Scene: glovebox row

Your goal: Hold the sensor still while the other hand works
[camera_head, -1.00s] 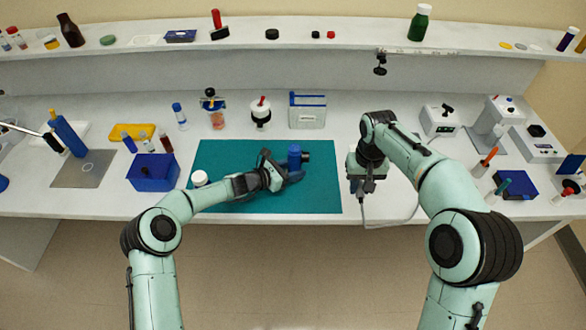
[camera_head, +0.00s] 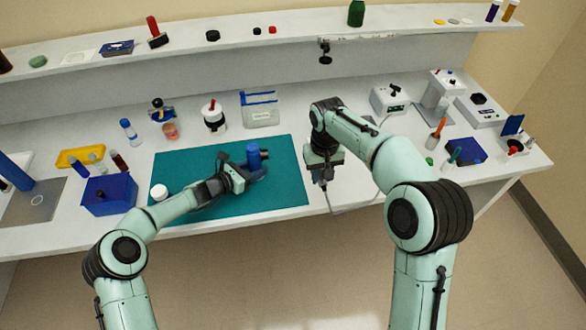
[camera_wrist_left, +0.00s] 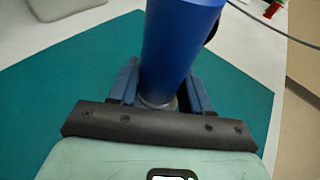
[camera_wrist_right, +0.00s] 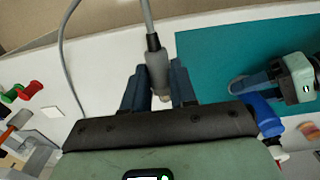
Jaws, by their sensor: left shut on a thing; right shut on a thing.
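The blue sensor (camera_head: 253,155) stands over the teal mat (camera_head: 285,192), with a dark part sticking out on its right side. My left gripper (camera_head: 244,174) is shut on its lower part. In the left wrist view the blue body (camera_wrist_left: 180,45) rises between the fingers. My right gripper (camera_head: 323,178) is just right of the mat. In the right wrist view it is shut on a grey cable plug (camera_wrist_right: 156,66), with the cable (camera_wrist_right: 148,12) running away from it. The plug and the sensor are apart. The sensor also shows in the right wrist view (camera_wrist_right: 264,114), beside the left gripper.
A white cap (camera_head: 159,192) lies on the mat's left part. A blue bin (camera_head: 109,194) stands left of it. A white rack (camera_head: 260,112) and a black-and-white jar (camera_head: 214,118) stand behind the mat. Instruments and a blue block (camera_head: 464,152) are on the right.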

